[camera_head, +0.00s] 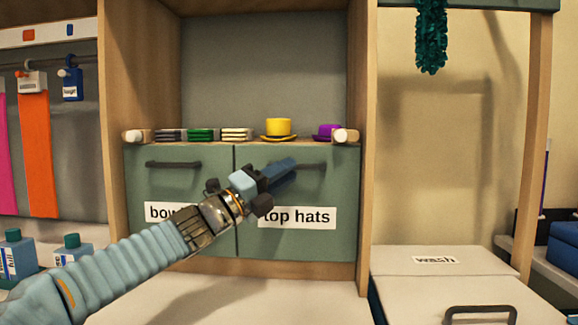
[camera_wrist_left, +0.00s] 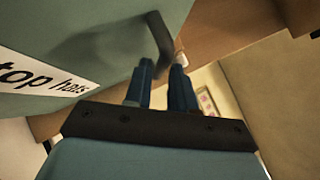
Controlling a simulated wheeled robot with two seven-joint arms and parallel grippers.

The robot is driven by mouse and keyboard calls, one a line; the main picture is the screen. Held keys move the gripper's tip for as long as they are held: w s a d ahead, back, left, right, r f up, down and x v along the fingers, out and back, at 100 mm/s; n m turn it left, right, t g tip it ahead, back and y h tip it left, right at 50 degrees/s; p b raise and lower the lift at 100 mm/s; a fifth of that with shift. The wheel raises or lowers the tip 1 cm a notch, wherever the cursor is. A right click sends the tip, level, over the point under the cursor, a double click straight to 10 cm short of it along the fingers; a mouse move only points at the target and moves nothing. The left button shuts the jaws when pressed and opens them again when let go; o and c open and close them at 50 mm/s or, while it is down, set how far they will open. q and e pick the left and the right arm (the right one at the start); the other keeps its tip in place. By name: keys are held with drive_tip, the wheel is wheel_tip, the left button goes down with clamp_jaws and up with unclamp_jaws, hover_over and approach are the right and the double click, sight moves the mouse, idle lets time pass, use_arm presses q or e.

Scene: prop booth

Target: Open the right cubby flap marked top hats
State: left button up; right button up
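The right cubby flap (camera_head: 298,244) is green, carries a white "top hats" label (camera_head: 297,217), and hangs closed below the shelf. Its dark bar handle (camera_head: 312,166) is near its top edge; the left part is hidden behind my left gripper. My left gripper (camera_head: 285,172) is in front of this flap, at the handle. In the left wrist view the two blue fingers (camera_wrist_left: 162,82) are apart, with a gap between them. My right gripper is not in view.
The left flap (camera_head: 150,185) is closed, its label partly hidden by my left arm. A "wash" bin (camera_head: 435,275) stands at the right.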

use_arm(q)
drive_tip(key=shift+x, duration=0.75)
clamp_jaws()
